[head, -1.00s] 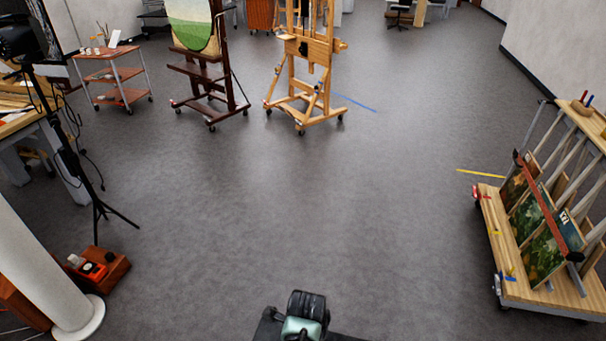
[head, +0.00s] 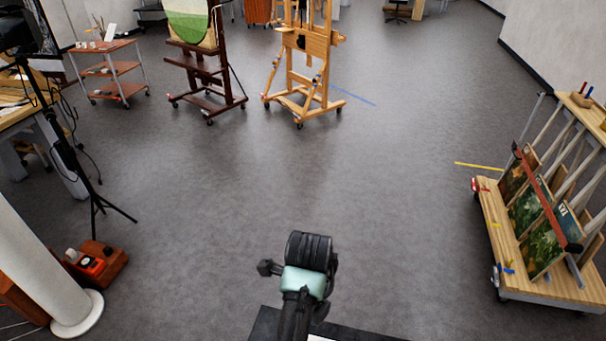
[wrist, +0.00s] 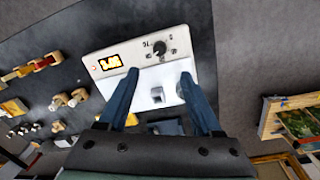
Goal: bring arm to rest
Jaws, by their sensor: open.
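My arm (head: 305,285) rises at the bottom middle of the head view, with black and mint-green links. The gripper itself cannot be made out there. In the wrist view my gripper (wrist: 158,74) shows two blue fingers spread apart with nothing held between them. Behind the fingers is a white box (wrist: 118,47) with a lit yellow display and a black knob. The box lies on a dark surface (wrist: 50,25). I cannot tell how far the fingers are from the box.
Small bottles and wooden pieces (wrist: 65,98) stand on the dark surface's left. A cart of paintings (head: 555,285) is on the right. A white column (head: 40,265) and black tripod stand (head: 95,200) are on the left. Easels (head: 300,75) stand at the back. The middle floor is clear.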

